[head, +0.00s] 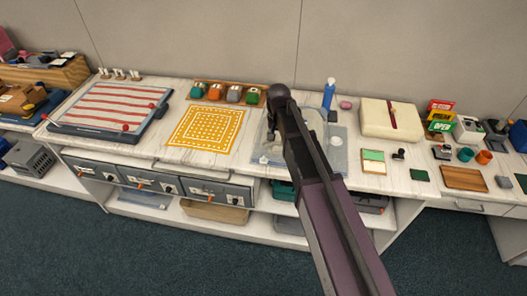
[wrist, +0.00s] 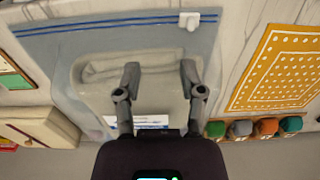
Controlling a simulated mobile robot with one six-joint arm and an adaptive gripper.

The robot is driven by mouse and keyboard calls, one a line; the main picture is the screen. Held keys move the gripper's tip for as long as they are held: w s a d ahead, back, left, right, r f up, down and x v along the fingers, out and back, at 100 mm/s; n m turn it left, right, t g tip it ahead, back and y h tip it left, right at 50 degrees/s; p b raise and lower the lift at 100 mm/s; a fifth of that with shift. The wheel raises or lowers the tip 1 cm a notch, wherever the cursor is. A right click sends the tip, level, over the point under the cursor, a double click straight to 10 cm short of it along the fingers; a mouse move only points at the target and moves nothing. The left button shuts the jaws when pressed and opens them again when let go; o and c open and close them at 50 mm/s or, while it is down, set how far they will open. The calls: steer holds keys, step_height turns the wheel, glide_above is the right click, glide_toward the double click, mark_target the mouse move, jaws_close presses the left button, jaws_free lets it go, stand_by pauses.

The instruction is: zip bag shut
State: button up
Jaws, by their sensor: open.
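The clear zip bag (wrist: 68,75) lies flat on the white bench with a folded pale grey cloth (wrist: 115,65) inside. Two blue zip lines (wrist: 110,24) run along its edge at the top of the wrist view. A small white slider (wrist: 189,20) sits at the right end of these lines in that view. In the head view the bag (head: 338,158) is partly hidden by my arm, and the slider (head: 264,160) shows near its front left. My gripper (wrist: 161,78) is open over the cloth part of the bag, apart from the slider, with nothing between its fingers.
A yellow patterned mat (head: 206,129) lies left of the bag, with a rack of several colored items (head: 230,92) behind. A blue bottle (head: 329,94) stands behind the bag. A cream case (head: 390,119) and a green-topped pad (head: 373,160) lie to its right.

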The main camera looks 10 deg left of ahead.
steer(key=r, duration=0.1)
glide_above(264, 157)
steer(key=shift+a+r+p, duration=0.15)
steer(key=shift+p, duration=0.2)
steer(key=shift+f, duration=0.2)
step_height(264, 157, down, 13)
steer(key=b, duration=1.4)
steer(key=shift+f, duration=0.2)
jaws_close()
